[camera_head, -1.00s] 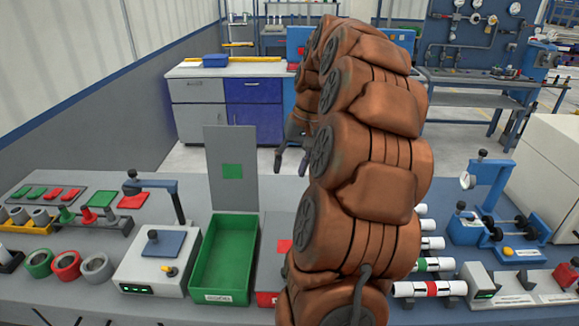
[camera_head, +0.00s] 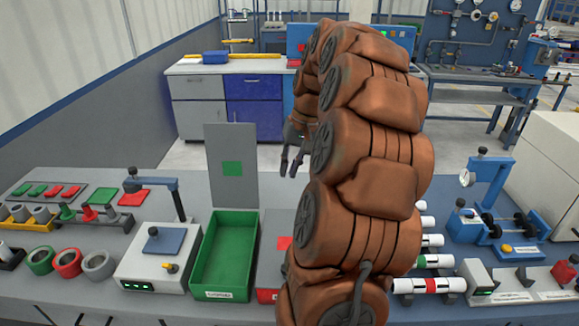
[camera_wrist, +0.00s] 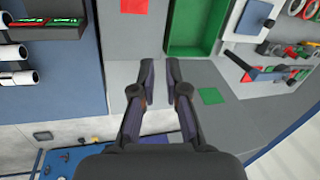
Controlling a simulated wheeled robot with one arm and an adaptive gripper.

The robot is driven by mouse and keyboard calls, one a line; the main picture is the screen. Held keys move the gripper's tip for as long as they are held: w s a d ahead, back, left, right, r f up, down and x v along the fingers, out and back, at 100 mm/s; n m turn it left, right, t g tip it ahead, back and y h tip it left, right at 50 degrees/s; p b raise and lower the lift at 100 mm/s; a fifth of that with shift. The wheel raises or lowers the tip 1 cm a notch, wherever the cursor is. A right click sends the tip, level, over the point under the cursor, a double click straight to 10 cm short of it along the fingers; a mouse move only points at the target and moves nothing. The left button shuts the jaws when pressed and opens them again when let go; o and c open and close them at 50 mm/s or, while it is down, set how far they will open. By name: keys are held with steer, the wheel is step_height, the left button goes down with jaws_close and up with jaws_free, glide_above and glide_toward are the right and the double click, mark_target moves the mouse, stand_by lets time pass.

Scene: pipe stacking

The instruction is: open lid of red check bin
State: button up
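The red check bin (camera_head: 268,296) stands right of the green bin, mostly hidden behind my arm in the head view. Its grey lid with a red square (camera_head: 284,243) lies flat and shut. In the wrist view the grey lid (camera_wrist: 128,32) shows at the top, with its red square (camera_wrist: 134,5) at the upper edge. My gripper (camera_wrist: 160,64) has two dark fingers with a gap between their tips and nothing between them. The fingertips appear near the lid's far edge; whether they touch it is unclear. In the head view my gripper (camera_head: 290,170) hangs beyond the bench.
The green bin (camera_head: 225,258) is open, its grey lid (camera_head: 231,165) upright beside my gripper. A tester with a blue plate (camera_head: 164,243) stands left of it. Pipes (camera_head: 432,285) and a blue gauge stand (camera_head: 487,205) are to the right.

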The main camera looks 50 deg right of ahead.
jaws_close()
steer(key=shift+c, duration=0.5)
jaws_free()
steer(key=o, duration=1)
steer(key=shift+c, duration=0.2)
steer(key=v, duration=1.1)
steer(key=shift+r, duration=0.35)
